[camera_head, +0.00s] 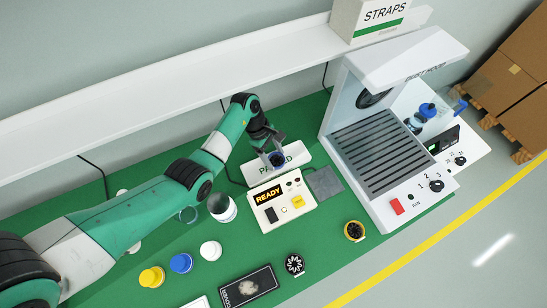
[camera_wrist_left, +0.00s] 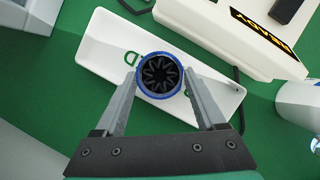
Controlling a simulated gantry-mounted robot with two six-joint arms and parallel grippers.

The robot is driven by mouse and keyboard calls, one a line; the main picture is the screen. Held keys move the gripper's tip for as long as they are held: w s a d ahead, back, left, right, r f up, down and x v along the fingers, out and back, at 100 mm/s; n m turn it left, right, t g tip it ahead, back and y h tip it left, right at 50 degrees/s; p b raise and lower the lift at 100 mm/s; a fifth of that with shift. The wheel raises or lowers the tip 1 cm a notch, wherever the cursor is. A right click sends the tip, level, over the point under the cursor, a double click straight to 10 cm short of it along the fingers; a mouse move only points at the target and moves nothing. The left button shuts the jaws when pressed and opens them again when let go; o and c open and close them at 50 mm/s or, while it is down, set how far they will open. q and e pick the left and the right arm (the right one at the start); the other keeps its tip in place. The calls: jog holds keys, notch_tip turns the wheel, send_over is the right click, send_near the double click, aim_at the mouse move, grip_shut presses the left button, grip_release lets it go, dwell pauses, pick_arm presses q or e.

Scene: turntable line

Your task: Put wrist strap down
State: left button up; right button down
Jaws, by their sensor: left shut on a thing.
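My left gripper (camera_head: 275,156) is shut on a blue-rimmed round piece (camera_head: 278,160) with a black, petal-like inside. The views do not make plain whether this piece is the wrist strap. In the left wrist view the gripper (camera_wrist_left: 159,78) has one finger on each side of the piece (camera_wrist_left: 169,63). The piece is over the white tray (camera_head: 297,151) with partly covered green lettering; the tray also shows in the wrist view (camera_wrist_left: 95,42). I cannot tell whether the piece touches the tray. My right gripper is in neither view.
A white box with a READY display (camera_head: 282,204) and a grey pad (camera_head: 324,182) are close by. A large slatted hood unit (camera_head: 385,150) stands right.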

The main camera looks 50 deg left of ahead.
pick_arm(q)
jog(key=shift+f, duration=0.95)
jog(key=shift+f, duration=0.1)
jog(key=o, duration=1.2)
jog(key=shift+f+b, duration=0.1)
jog(key=shift+b, duration=0.2)
jog(key=p+v, duration=0.1)
jog(key=v, duration=0.2)
jog(key=shift+d+p, duration=0.1)
jog(key=shift+p, duration=0.2)
jog(key=s+a, duration=0.1)
jog(key=a, duration=0.3)
jog(key=s+a+b, duration=0.1)
jog(key=a, duration=0.2)
jog(key=s+a, duration=0.2)
jog(key=a, duration=0.2)
jog(key=shift+a+b, duration=0.3)
